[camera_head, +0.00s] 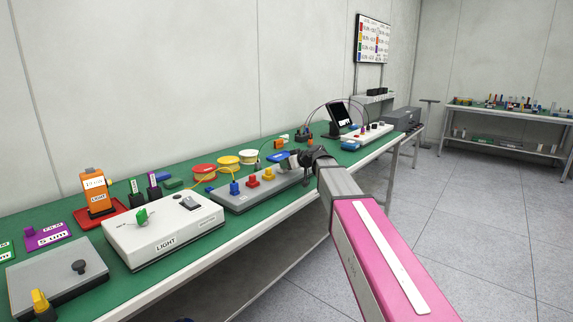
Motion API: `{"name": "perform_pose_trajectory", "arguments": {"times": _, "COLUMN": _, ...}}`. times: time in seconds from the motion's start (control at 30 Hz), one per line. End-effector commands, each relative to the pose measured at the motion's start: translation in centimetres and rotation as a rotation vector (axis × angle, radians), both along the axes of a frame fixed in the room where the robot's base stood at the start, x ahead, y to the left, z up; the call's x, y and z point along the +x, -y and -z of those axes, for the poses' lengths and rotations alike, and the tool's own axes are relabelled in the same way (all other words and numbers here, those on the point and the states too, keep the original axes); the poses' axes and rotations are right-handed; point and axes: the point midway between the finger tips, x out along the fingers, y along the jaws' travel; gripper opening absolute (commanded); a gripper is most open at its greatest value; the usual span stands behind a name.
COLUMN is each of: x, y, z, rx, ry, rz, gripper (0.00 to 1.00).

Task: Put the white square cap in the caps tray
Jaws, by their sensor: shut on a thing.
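My gripper (303,160) is at the end of my pink and grey arm, by the right end of a long grey block (228,202) that carries blue, red and yellow pieces. The gripper is small and dark here and partly hidden by my own wrist. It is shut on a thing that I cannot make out. I cannot pick out a white square cap anywhere in this view. I cannot tell which item is the caps tray.
The green bench (122,249) holds a white LIGHT box (163,231), an orange LIGHT device (97,193), a grey box (57,277) and several round spools (229,163). A dark screen (341,114) and a white strip (367,137) stand farther back. The floor at right is clear.

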Motion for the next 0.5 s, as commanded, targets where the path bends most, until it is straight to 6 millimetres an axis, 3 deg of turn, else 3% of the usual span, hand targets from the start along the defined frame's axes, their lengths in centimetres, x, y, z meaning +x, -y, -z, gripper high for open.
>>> {"name": "perform_pose_trajectory", "arguments": {"times": 0.2, "x": -0.01, "y": -0.01, "z": 0.36, "rx": 0.001, "ry": -0.001, "rz": 0.0, "gripper": 0.02}}
{"name": "perform_pose_trajectory", "arguments": {"times": 0.23, "x": 0.0, "y": 0.0, "z": 0.3, "rx": 0.001, "ry": -0.001, "rz": 0.0, "gripper": 0.34}}
{"name": "perform_pose_trajectory", "arguments": {"times": 0.3, "x": 0.01, "y": -0.01, "z": 0.29, "rx": 0.0, "ry": 0.0, "rz": 0.0, "gripper": 0.5}}
{"name": "perform_pose_trajectory", "arguments": {"times": 0.5, "x": 0.0, "y": -0.01, "z": 0.27, "rx": 0.0, "ry": 0.0, "rz": 0.0, "gripper": 0.5}}
